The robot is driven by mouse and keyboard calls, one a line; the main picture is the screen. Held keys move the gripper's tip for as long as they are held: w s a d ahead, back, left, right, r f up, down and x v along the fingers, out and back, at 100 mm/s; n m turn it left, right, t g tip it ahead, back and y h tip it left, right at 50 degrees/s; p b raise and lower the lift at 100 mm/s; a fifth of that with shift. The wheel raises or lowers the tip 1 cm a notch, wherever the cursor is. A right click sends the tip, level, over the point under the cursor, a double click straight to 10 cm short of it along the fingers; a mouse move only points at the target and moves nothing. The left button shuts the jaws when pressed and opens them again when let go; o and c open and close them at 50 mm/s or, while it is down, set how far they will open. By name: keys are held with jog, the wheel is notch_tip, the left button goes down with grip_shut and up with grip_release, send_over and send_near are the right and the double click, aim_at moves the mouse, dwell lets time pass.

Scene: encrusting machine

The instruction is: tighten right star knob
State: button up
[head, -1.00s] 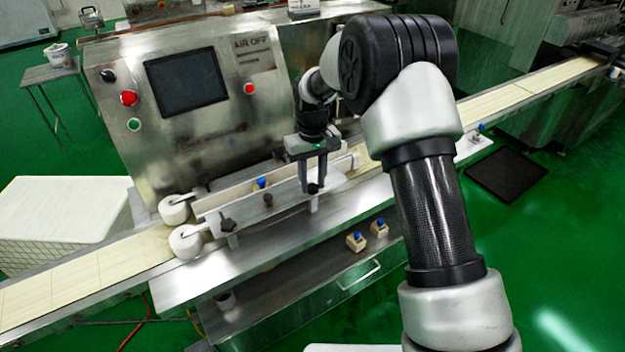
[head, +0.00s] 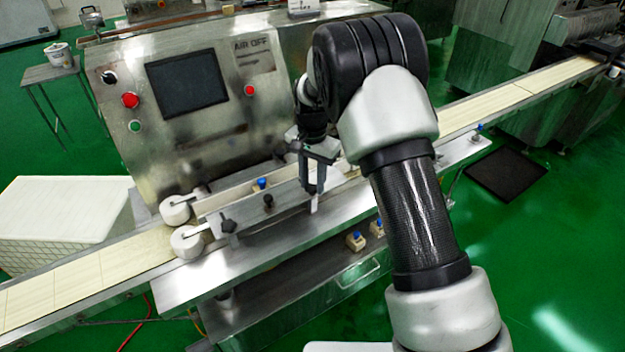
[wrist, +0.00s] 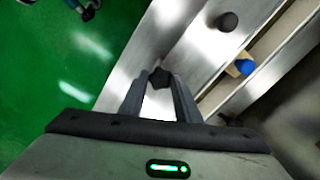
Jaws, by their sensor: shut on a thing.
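The right star knob (wrist: 158,77) is small and black and shows between the fingertips in the wrist view. My gripper (wrist: 158,89) is shut on it, one grey finger on each side. In the head view my gripper (head: 314,190) points down at the right part of the front guide rail, and its fingers hide the knob. The left star knob (head: 228,226) sits on the same rail's front face, well to the left of my gripper.
White rollers (head: 187,242) are at the rail's left end. The control panel (head: 188,82) rises behind. Open green floor lies in front.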

aim_at(312, 187)
jog(key=m, duration=0.5)
jog(key=shift+p, duration=0.4)
dwell(0.3)
jog(key=o, duration=1)
jog(key=shift+o, duration=0.2)
notch_tip(312, 187, up, 17)
jog(key=p, duration=0.1)
jog(key=shift+r, duration=0.2)
